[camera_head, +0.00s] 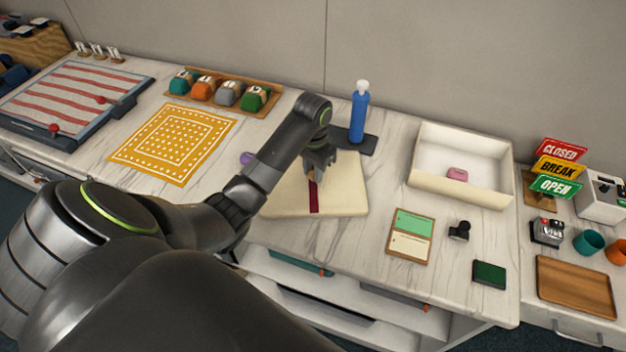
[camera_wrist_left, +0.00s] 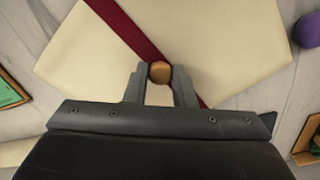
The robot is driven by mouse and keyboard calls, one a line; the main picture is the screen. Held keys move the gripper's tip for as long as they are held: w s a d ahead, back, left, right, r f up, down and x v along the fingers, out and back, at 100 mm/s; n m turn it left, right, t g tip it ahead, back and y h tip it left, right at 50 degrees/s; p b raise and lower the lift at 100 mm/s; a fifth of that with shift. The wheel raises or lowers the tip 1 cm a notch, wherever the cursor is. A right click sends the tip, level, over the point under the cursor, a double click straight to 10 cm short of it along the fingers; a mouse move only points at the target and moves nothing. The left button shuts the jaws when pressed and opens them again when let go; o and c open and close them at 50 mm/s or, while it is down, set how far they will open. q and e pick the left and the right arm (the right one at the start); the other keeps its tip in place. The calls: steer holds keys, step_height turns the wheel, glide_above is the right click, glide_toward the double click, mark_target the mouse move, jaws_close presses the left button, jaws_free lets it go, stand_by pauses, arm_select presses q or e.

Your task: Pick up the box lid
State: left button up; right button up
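The box lid (camera_head: 342,190) is a flat cream square with a dark red ribbon across it, lying on the marble counter right of centre. In the left wrist view the lid (camera_wrist_left: 215,45) fills most of the picture, with a round wooden knob (camera_wrist_left: 159,72) at the ribbon. My left gripper (camera_head: 314,178) is over the lid's middle. In the left wrist view its fingers (camera_wrist_left: 159,76) stand on both sides of the knob and look closed against it. The open cream box (camera_head: 437,176) stands to the right with a pink item (camera_head: 457,174) inside. My right gripper is not seen.
A blue bottle (camera_head: 359,112) stands on a dark pad behind the lid. A purple object (camera_head: 247,158) is left of the lid. A green-and-cream card (camera_head: 410,236), a black stamp (camera_head: 459,231) and a green pad (camera_head: 489,274) lie to the front right.

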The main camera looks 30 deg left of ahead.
arm_select(q)
jaws_close()
